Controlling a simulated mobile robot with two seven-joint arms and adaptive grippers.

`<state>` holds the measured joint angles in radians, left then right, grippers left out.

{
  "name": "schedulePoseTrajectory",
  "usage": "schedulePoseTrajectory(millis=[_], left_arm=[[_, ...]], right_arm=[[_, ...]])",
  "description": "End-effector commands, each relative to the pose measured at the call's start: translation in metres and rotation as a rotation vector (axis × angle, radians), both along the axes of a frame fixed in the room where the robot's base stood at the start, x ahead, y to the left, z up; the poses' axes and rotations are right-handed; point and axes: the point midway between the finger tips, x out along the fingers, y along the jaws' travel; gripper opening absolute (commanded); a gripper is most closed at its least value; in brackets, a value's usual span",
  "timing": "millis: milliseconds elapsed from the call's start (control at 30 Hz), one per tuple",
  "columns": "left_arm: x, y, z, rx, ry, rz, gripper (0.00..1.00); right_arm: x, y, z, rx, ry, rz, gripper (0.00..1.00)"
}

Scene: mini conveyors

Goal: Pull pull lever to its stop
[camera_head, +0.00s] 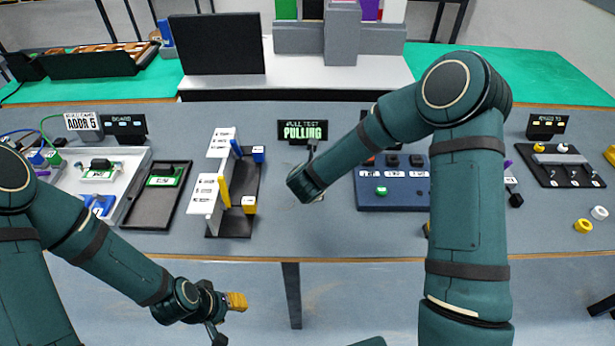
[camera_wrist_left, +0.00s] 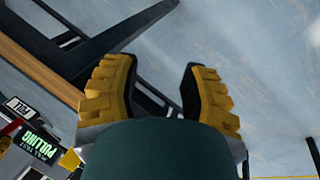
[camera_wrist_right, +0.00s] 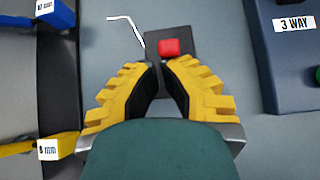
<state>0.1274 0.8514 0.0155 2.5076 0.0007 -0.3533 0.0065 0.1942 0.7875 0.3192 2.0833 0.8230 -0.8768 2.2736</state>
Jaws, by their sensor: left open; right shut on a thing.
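A small sign (camera_head: 303,131) at the back of the table reads "PULL TEST" and "PULLING"; it also shows in the left wrist view (camera_wrist_left: 42,146). In the right wrist view a red block (camera_wrist_right: 168,47) sits on a dark base plate (camera_wrist_right: 183,37), just beyond my right fingertips. My right gripper (camera_wrist_right: 165,75) is shut on the pull lever, which is mostly hidden between its yellow fingers. In the head view my right wrist covers the spot. My left gripper (camera_head: 236,301) is open and empty in front of the table edge; its parted fingers show in the left wrist view (camera_wrist_left: 157,80).
A stand with blue and yellow levers (camera_head: 240,225) is left of my right wrist. A blue switch box (camera_head: 375,203) is close on its right. A thin white bent rod (camera_wrist_right: 127,25) lies near the base plate. Yellow and white rings (camera_head: 583,226) lie at far right.

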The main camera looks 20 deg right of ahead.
Motion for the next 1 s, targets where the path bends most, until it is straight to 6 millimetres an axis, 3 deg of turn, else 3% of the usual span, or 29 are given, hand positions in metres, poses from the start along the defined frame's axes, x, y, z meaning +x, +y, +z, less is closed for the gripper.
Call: schedulePoseTrajectory(millis=[33, 200, 433, 667, 1000], left_arm=[[0.003, 0.0, 0.015, 0.002, -0.006, 0.004, 0.44], [0.013, 0.002, 0.047, 0.007, -0.029, 0.022, 0.44], [0.019, 0.004, 0.078, 0.006, -0.044, 0.034, 0.44], [0.018, 0.004, 0.072, 0.006, -0.043, 0.032, 0.44], [0.018, 0.004, 0.08, 0.006, -0.043, 0.032, 0.44]], right_arm=[[0.003, -0.001, 0.009, 0.009, 0.026, -0.003, 0.0], [0.01, -0.003, 0.014, 0.041, 0.136, -0.003, 0.0], [0.018, -0.004, 0.014, 0.077, 0.261, -0.002, 0.0], [0.017, -0.005, 0.008, 0.076, 0.265, 0.0, 0.0], [0.017, -0.005, 0.02, 0.075, 0.265, -0.001, 0.0]])
